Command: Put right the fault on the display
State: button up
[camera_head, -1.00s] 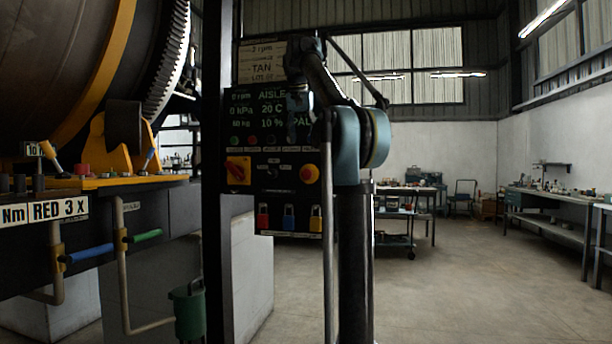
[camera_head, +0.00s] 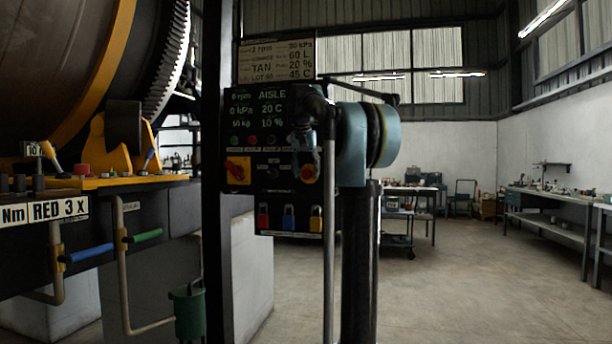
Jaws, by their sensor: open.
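The display (camera_head: 262,108) on the dark control panel shows 0 rpm, AISLE, 0 kPa, 20 C, a kg line and 10 %. A recipe card (camera_head: 270,62) above it reads 2 rpm, 30 kPa, 60 L, TAN, 20 %, 45 C. Below the display are a green button (camera_head: 235,140), a red button (camera_head: 252,140) and a red rotary switch (camera_head: 238,170) on a yellow plate. A red stop button (camera_head: 308,173) on yellow is partly covered. My gripper (camera_head: 304,166) hangs open and empty before the panel's right side; whether it touches is unclear.
Red (camera_head: 263,217), blue (camera_head: 289,217) and yellow (camera_head: 315,219) padlocks hang along the panel's bottom. A dark post (camera_head: 217,250) stands left of the panel. The large drum (camera_head: 60,60) and its pipes fill the left. Open floor lies right, before benches (camera_head: 545,200).

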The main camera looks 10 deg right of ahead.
jog(key=shift+w+f, duration=0.1)
jog(key=shift+f, duration=0.15)
grip_shut()
jog(key=shift+s+a, duration=0.35)
jog(key=shift+s, duration=0.5)
grip_release()
jog(key=shift+r, duration=0.1)
jog(key=v, duration=1.1)
jog(key=shift+s+r, duration=0.2)
jog(key=shift+r, duration=0.1)
